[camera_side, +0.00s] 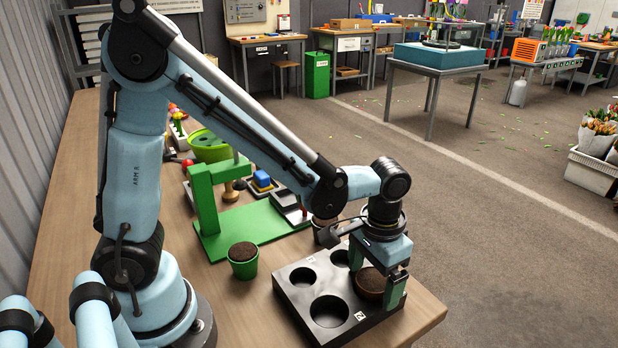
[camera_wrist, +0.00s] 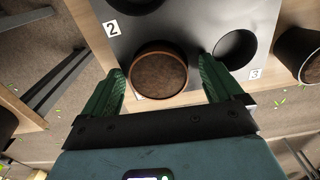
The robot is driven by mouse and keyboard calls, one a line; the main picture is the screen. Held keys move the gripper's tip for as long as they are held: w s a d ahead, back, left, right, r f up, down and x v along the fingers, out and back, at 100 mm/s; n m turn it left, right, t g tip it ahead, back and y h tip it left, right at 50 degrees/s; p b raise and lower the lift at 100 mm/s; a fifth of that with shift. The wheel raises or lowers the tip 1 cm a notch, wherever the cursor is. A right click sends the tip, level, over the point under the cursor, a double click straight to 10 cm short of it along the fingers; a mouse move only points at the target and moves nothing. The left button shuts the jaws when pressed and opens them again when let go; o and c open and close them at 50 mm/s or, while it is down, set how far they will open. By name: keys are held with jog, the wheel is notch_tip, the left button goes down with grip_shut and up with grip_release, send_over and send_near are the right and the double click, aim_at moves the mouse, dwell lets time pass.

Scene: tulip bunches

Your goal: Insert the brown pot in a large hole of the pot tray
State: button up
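The brown pot (camera_side: 369,284), filled with dark soil, sits upright in a large hole at the right side of the black pot tray (camera_side: 292,304). Its rim shows a little above the tray top. It also shows in the wrist view (camera_wrist: 158,75). My gripper (camera_side: 376,281) points down over it, with one green finger on each side. In the wrist view my gripper (camera_wrist: 161,68) is open, with a visible gap between each finger and the pot. The pot's lower part is hidden in the hole.
The tray's other large hole (camera_side: 329,311), near label 2, is empty, as are two smaller holes (camera_side: 303,277). A green pot with soil (camera_side: 243,261) stands left of the tray. Another dark pot (camera_wrist: 303,55) stands beside the tray. A green stand (camera_side: 207,214) is behind.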

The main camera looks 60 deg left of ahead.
aim_at(372, 278)
jog(key=shift+r, duration=0.1)
notch_tip(372, 278, up, 12)
dwell(0.9)
jog(key=s+a+f+t, duration=0.1)
jog(key=s+a+t, duration=0.1)
jog(key=a, duration=0.3)
jog(key=s+a+f+t, duration=0.1)
jog(key=s+a+t, duration=0.1)
jog(key=a+t, duration=0.3)
jog(key=shift+s+a+f+n, duration=0.15)
jog(key=shift+s+a+n, duration=0.1)
jog(key=shift+s+n, duration=0.05)
dwell(0.8)
